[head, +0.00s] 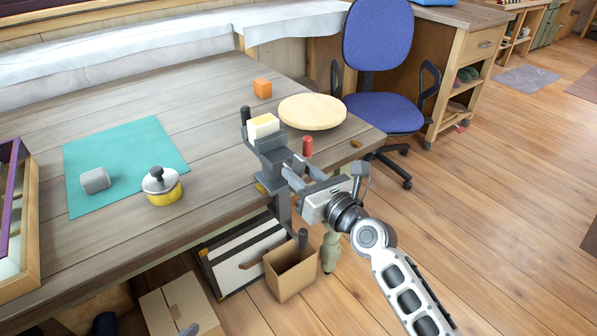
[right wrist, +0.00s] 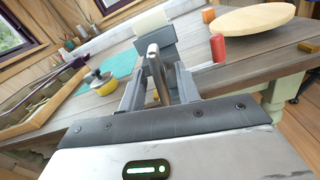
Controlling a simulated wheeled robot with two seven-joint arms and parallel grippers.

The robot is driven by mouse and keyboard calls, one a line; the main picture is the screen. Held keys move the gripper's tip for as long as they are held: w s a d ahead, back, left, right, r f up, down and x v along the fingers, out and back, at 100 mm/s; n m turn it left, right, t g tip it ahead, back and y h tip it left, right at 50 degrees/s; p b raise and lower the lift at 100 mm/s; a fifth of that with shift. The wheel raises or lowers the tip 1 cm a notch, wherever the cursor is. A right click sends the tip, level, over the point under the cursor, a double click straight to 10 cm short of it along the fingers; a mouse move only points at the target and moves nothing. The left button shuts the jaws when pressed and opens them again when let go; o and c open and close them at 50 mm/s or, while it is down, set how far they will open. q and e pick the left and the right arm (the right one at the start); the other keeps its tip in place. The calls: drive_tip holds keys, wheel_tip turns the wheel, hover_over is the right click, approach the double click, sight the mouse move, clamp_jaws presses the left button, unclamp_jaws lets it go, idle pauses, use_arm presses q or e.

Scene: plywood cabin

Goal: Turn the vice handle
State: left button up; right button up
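The grey vice (head: 270,153) is fixed at the table's front edge, with a pale block (head: 263,126) at its top. My right gripper (head: 291,178) is at the front of the vice. In the right wrist view its two fingers (right wrist: 160,93) are apart, with a metal bar (right wrist: 155,65) of the vice between them. I cannot tell whether either finger touches the vice. My left gripper is not in view.
On the table (head: 215,88) are a round wooden board (head: 312,111), an orange cube (head: 262,88), a yellow pot (head: 163,187) and a grey block (head: 95,180) on a teal mat (head: 120,150). An open box (head: 290,273) stands below the vice. A blue chair (head: 385,110) is beyond.

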drive_tip(key=shift+w+a, duration=0.35)
drive_tip(key=shift+w, duration=0.15)
clamp_jaws()
drive_tip(key=shift+n, duration=0.3)
drive_tip(key=n, duration=0.3)
drive_tip(key=shift+s+a+n, duration=0.1)
drive_tip(key=shift+a+n, duration=0.05)
drive_tip(key=shift+n, duration=0.15)
drive_tip(key=shift+s+n, duration=0.1)
drive_tip(key=shift+n, duration=1.4)
drive_tip(key=shift+a+f+n, duration=0.1)
drive_tip(key=shift+n, duration=0.7)
